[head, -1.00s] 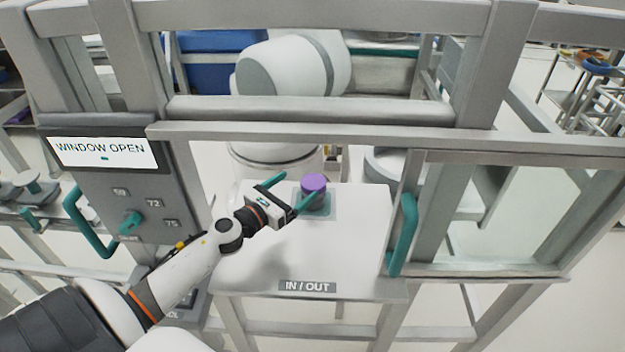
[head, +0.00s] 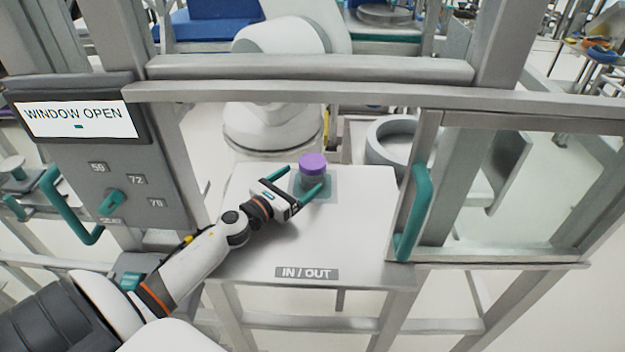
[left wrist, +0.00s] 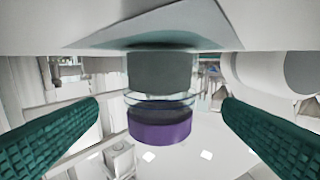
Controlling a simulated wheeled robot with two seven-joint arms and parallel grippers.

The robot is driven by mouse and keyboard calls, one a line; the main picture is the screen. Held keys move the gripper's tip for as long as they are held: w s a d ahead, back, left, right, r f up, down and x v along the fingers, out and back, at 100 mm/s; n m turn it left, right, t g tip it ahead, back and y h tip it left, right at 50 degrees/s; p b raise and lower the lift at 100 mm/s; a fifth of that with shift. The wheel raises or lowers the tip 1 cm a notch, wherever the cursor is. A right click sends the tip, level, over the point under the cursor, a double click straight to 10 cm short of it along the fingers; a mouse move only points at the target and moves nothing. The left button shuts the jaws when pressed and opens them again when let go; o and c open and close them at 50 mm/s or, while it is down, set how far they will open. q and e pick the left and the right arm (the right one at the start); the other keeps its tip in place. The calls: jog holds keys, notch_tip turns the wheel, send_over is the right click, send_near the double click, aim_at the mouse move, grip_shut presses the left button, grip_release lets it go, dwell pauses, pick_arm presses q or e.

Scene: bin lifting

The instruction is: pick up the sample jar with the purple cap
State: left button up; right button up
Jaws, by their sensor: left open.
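The sample jar (head: 313,174) has a purple cap and a clear body with dark grey contents. It stands upright on a teal-grey square pad (head: 327,192) on the white IN / OUT shelf. My left gripper (head: 304,178) is open, its two teal fingers reaching toward the jar from the left. In the left wrist view the jar (left wrist: 160,125) appears upside down, centred between the two spread fingers, with a gap on each side. I cannot tell whether the fingertips reach past it. My right gripper is not in view.
The shelf (head: 270,255) is otherwise clear. A window frame bar (head: 310,92) crosses above it. A glass pane with a teal handle (head: 413,212) stands to the right. A panel reading WINDOW OPEN (head: 80,120) is at the left. A white robot arm (head: 275,110) stands behind.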

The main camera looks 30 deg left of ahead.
aim_at(312, 170)
pick_arm(q)
jog(key=w, duration=0.6)
jog(key=shift+d, duration=0.4)
jog(key=shift+s, duration=0.1)
jog(key=c, duration=1.9)
grip_shut()
jog(key=shift+r, duration=0.15)
